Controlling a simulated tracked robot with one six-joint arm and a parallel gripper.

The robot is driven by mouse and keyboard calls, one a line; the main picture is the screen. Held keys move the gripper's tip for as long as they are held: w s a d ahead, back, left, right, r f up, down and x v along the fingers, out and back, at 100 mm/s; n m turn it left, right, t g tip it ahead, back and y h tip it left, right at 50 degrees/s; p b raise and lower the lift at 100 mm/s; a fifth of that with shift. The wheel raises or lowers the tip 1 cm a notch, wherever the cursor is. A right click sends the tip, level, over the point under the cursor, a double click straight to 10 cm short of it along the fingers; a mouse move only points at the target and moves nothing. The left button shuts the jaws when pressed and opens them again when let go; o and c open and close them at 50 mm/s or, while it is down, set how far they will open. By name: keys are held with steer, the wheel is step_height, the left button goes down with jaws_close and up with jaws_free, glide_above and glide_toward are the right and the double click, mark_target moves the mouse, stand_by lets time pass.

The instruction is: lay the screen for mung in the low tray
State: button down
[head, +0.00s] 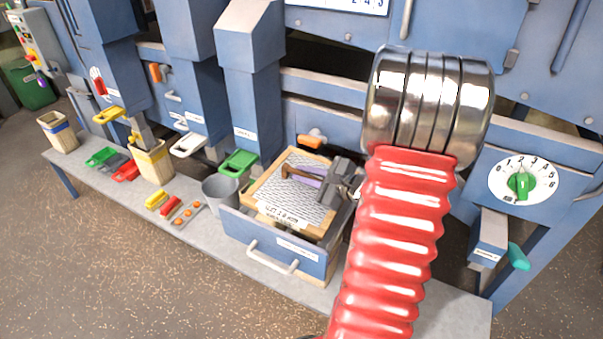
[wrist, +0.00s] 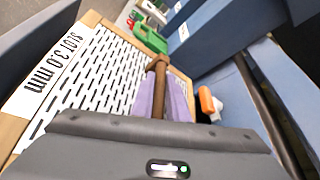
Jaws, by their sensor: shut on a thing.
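A screen (head: 297,190) with a light wooden frame and a slotted metal sheet is over the blue low tray (head: 270,238), which has a white handle in front. The screen's label looks like "SLOT 3.0 mm", clearer in the wrist view (wrist: 57,70). My gripper (head: 310,178), with purple finger pads, is shut on the screen's brown handle bar (wrist: 158,75). The screen looks nearly level, its near edge just behind the tray's front wall. I cannot tell whether it rests on the tray or hangs just above; its underside is hidden.
A grey bucket (head: 220,190) stands close left of the tray, below a green chute (head: 238,162). An orange-handled lever (head: 312,138) is behind the screen. Small coloured pieces (head: 170,205) and wooden bins (head: 153,165) are farther left. My red arm hides the bench to the right.

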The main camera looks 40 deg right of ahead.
steer(key=shift+w+a+f, duration=0.1)
steer(key=shift+w+f, duration=0.05)
steer(key=shift+f, duration=1.7)
steer(key=shift+w+f, duration=0.15)
steer(key=shift+f, duration=1.7)
steer(key=c, duration=1.6)
jaws_free()
steer(key=shift+c, duration=0.2)
steer(key=shift+f, duration=0.1)
steer(key=shift+s, duration=0.1)
steer(key=v, duration=1.3)
steer(key=shift+s, duration=0.3)
steer(key=shift+s, duration=0.15)
